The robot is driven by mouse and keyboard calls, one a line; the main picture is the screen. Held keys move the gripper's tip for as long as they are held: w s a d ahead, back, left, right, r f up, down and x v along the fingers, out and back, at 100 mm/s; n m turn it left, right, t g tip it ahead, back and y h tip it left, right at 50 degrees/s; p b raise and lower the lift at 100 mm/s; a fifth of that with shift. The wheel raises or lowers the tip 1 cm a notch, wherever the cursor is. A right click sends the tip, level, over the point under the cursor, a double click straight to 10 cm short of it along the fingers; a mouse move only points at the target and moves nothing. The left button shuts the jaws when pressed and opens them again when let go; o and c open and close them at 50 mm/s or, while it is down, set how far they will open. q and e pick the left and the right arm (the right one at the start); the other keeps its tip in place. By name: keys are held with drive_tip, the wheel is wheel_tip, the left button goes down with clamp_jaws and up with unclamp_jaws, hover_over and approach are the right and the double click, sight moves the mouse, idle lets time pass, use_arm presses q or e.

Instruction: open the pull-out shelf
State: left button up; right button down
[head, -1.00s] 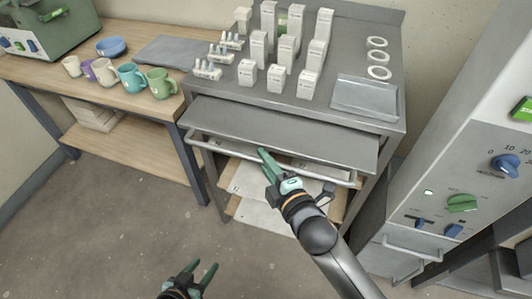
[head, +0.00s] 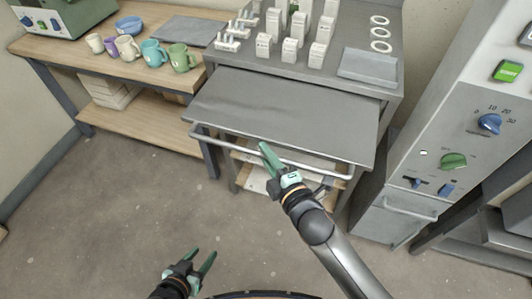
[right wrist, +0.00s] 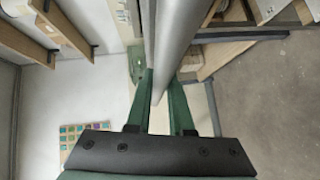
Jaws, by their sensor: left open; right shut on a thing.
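The pull-out shelf (head: 285,112) is a flat grey metal sheet under the grey metal table top. It sticks out well toward me. A long bar handle (head: 222,140) runs along its front edge. My right gripper (head: 267,157) is at the middle of the handle. In the right wrist view the grey bar (right wrist: 178,45) passes between the two green fingers, and the gripper (right wrist: 160,98) is shut on it. My left gripper (head: 202,262) is open and empty, low over the floor at the bottom of the head view.
White boxes (head: 291,50), a grey tray (head: 372,66) and white rings stand on the metal table. A wooden bench with mugs (head: 154,53) is at left. A control cabinet (head: 455,140) stands close at right. The floor at left is clear.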

idle(0.3)
drive_tip(key=c, duration=0.8)
unclamp_jaws()
use_arm(q)
drive_tip(key=shift+r, duration=0.1)
